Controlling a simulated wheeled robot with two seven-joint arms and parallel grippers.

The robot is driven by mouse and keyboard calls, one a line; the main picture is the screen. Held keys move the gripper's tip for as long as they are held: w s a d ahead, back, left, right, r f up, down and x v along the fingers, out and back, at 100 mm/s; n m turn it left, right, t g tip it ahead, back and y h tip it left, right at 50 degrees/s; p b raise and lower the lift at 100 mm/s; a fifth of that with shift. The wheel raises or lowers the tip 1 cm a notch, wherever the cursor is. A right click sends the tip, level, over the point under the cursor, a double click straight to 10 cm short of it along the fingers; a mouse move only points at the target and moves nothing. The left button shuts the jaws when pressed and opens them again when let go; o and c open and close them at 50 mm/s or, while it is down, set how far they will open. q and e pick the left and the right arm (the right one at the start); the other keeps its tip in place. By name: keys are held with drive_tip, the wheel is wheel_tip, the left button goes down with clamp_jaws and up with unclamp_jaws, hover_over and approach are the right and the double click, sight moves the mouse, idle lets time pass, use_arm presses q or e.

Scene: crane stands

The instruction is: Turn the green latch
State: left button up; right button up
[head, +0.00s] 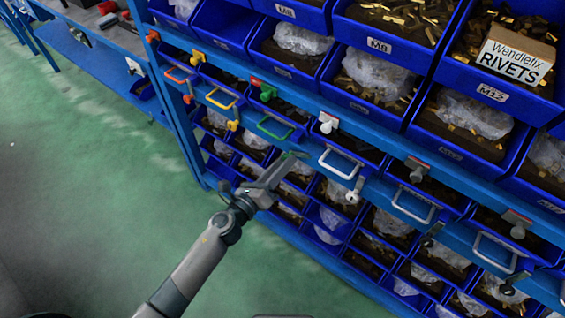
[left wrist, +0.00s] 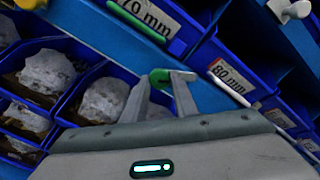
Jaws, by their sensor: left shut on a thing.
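My left gripper (head: 284,163) reaches in from the lower left to the drawer rack. In the left wrist view its two fingers (left wrist: 166,82) are shut on the lower green latch (left wrist: 159,76), whose top shows between the fingertips. In the head view only a small part of this latch (head: 299,154) shows beside the fingers. It sits below a drawer with a green handle (head: 275,126). An upper green latch (head: 267,93) sits above that same drawer. My right gripper is not in view.
A drawer with a yellow handle (head: 222,98) is to the left of the green one, and one with a white handle (head: 341,165) is to the right. Blue bins with bagged parts fill the rack above and below. The green floor (head: 90,170) at left is clear.

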use_arm(q)
drive_tip(key=n+p, duration=0.2)
drive_tip(key=n, duration=0.9)
drive_tip(key=shift+p, duration=0.3)
drive_tip(key=shift+n, duration=0.3)
drive_tip(key=o, duration=1)
drive_tip(key=shift+r, duration=0.1)
drive_tip(key=shift+o, duration=0.2)
drive_tip(key=b+v, duration=0.4)
drive_tip(key=v, duration=1.3)
drive_tip(key=shift+s+a+b, duration=0.15)
drive_tip(key=shift+s+b, duration=0.05)
drive_tip(key=shift+b, duration=0.15)
